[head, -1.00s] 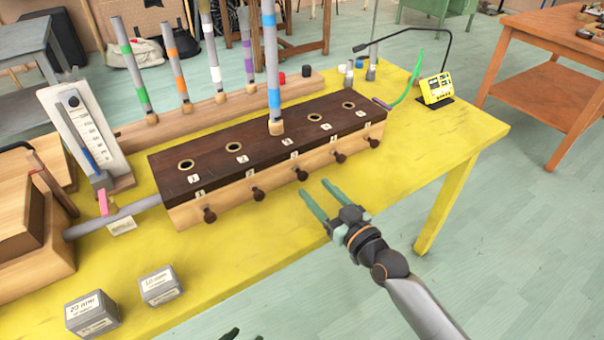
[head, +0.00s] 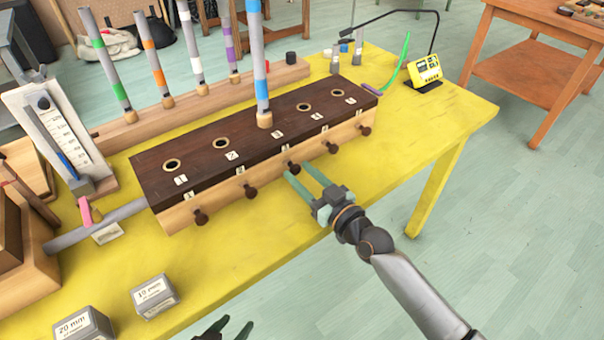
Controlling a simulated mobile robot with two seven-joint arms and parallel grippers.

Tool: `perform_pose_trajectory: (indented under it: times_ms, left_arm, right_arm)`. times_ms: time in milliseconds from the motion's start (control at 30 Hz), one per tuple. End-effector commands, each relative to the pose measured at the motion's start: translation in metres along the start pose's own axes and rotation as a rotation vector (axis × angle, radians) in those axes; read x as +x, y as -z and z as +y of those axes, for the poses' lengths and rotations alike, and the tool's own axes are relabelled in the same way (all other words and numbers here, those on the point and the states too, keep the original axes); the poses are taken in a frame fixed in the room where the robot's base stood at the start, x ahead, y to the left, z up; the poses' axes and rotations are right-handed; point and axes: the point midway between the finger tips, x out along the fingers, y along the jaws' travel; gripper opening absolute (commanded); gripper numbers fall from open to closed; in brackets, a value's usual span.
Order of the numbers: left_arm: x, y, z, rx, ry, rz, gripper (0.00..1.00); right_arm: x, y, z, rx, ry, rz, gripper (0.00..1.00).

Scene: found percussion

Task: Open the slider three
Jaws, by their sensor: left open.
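The dark-topped wooden box (head: 200,170) stands on the yellow table with a row of numbered holes and dark slider knobs along its front. The third knob (head: 294,167), below the label 3, is slider three. A grey tube with blue bands (head: 260,60) stands upright in the third hole. My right gripper (head: 298,172) is open, its green fingertips close to the third knob, which appears to lie between them. Whether they touch it I cannot tell. My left gripper (head: 228,328) shows only as dark fingertips, open, at the bottom edge.
Several banded tubes stand in a wooden rack (head: 190,105) behind the box. A gauge board (head: 55,135) stands at left. Two small grey blocks (head: 154,295) sit at the front left. A yellow device (head: 427,72) is at the back right.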

Motion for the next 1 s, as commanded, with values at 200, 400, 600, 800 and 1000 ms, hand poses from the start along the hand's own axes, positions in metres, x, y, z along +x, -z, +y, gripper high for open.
perform_pose_trajectory:
  times_ms: [200, 400, 600, 800, 1000]
  left_arm:
    - [-0.0001, 0.0001, 0.0001, 0.000, 0.000, 0.000, 0.56]
    - [-0.0002, 0.0002, 0.0002, 0.000, -0.001, 0.001, 0.56]
    - [-0.0002, 0.0004, 0.0003, 0.000, -0.001, 0.001, 0.56]
    - [-0.0002, 0.0005, 0.0004, 0.000, -0.001, 0.001, 0.56]
    - [-0.0001, 0.0005, 0.0004, 0.000, -0.001, 0.001, 0.56]
  right_arm:
    - [0.0000, 0.0000, 0.0000, 0.000, 0.000, 0.000, 0.21]
    - [0.0000, 0.0000, 0.0001, 0.000, 0.000, 0.000, 0.00]
    - [0.0000, 0.0000, 0.0001, 0.000, 0.000, 0.000, 0.00]
    - [0.0000, 0.0000, 0.0001, -0.001, 0.000, 0.000, 0.00]
    - [0.0000, 0.0001, 0.0002, -0.001, 0.000, 0.000, 0.00]
